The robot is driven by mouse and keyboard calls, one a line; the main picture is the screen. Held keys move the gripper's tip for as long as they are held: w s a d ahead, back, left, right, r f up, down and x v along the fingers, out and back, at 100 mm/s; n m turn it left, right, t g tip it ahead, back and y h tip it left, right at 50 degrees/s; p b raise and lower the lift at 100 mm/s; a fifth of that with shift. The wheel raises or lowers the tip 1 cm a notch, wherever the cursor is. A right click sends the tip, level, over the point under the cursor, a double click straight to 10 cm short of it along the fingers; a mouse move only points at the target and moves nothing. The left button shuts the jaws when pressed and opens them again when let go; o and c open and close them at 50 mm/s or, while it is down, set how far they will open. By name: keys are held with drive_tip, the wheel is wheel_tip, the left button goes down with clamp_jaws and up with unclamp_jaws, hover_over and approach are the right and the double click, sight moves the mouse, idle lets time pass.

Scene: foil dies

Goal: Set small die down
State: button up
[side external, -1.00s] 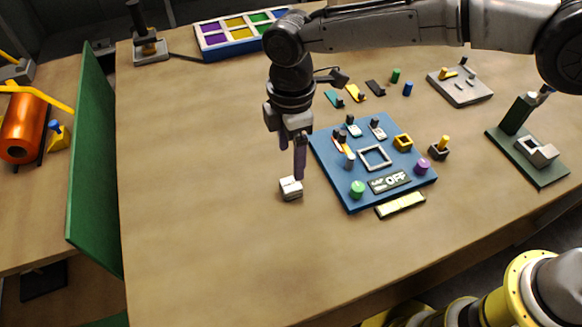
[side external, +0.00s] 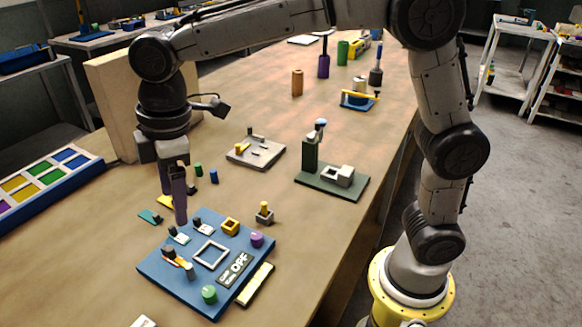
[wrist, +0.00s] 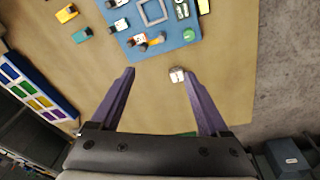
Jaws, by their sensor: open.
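The small die (wrist: 177,75) is a pale whitish cube resting on the bare wooden table. In the wrist view it shows just inside the tip of the right finger, with nothing gripping it. In the side view only the top of the die (side external: 143,321) shows at the bottom edge. My gripper (wrist: 158,72) has its two purple fingers spread wide and nothing between them is held.
The blue board (side external: 215,287) with a square frame, a green knob, a purple knob and an OFF label lies close to the die. A grey plate (side external: 270,160) and a dark green stand (side external: 335,190) are further off. A tray of coloured cells (side external: 50,190) stands at left.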

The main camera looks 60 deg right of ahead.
drive_tip(key=s+d+r+m+t, duration=0.25)
drive_tip(key=s+d+m, duration=0.45)
drive_tip(key=s+d, duration=0.6)
drive_tip(key=s+d+f+m+t, duration=0.1)
drive_tip(key=s+d+f+m, duration=0.2)
drive_tip(key=s+d+m, duration=0.2)
drive_tip(key=s+d, duration=0.2)
drive_tip(key=s, duration=0.1)
drive_tip(key=shift+d+f+m+t+h, duration=0.3)
drive_tip(key=shift+d+f+t+h, duration=0.05)
drive_tip(key=shift+d+h, duration=0.05)
